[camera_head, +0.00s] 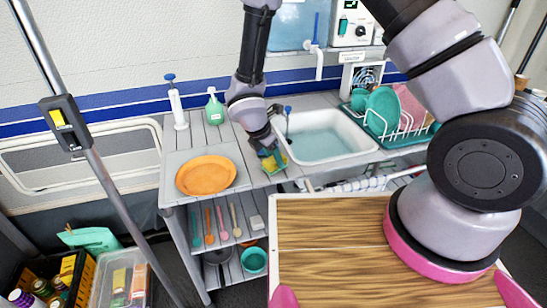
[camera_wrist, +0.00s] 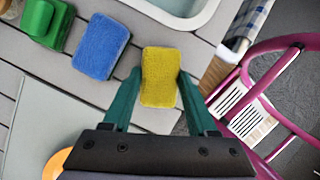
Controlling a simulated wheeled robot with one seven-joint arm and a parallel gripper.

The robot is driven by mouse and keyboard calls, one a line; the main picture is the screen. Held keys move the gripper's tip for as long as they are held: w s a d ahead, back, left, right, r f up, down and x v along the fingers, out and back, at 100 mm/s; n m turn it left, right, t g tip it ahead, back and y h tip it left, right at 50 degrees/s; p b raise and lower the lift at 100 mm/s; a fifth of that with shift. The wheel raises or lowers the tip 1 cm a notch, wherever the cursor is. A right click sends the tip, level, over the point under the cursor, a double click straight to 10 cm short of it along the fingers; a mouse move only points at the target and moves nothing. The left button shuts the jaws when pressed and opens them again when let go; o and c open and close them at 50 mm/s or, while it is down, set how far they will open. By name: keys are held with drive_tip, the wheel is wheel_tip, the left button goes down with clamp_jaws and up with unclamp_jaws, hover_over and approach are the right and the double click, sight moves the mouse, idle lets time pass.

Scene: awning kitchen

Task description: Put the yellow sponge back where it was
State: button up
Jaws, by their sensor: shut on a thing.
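The yellow sponge (camera_wrist: 159,77) is between the two green fingers of my gripper (camera_wrist: 160,88) in the wrist view, and the gripper is shut on it. In the head view my gripper (camera_head: 271,160) is at the grey counter, just left of the sink, with a bit of the yellow sponge showing. I cannot tell whether the sponge touches the counter. A blue sponge (camera_wrist: 99,46) lies on the counter to its left in the wrist view, apart from it.
A green object (camera_wrist: 47,22) stands beyond the blue sponge. The white sink (camera_head: 322,137) is right of my gripper, and an orange plate (camera_head: 206,175) is to the left. A green soap bottle (camera_head: 214,108) stands behind. A pink-framed rack (camera_wrist: 262,100) is near the counter edge.

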drive_tip(key=o, duration=1.3)
drive_tip(key=shift+f, duration=0.15)
drive_tip(key=v, duration=1.2)
drive_tip(key=shift+r, duration=0.2)
wheel_tip(320, 180, up, 10)
drive_tip(key=m, duration=0.6)
hover_over(285, 159)
drive_tip(key=s+d+r+m+y, duration=0.1)
drive_tip(key=d+r+m+y, duration=0.1)
drive_tip(key=d+r+m, duration=0.75)
drive_tip(key=s+d+r+m+t+y, duration=0.3)
drive_tip(key=s+d+r+m+t, duration=0.1)
drive_tip(key=s+d+r+m, duration=0.6)
wheel_tip(285, 159, up, 3)
drive_tip(key=s+m, duration=0.1)
drive_tip(key=m, duration=0.3)
drive_tip(key=shift+r+y, duration=0.15)
drive_tip(key=shift+y, duration=0.15)
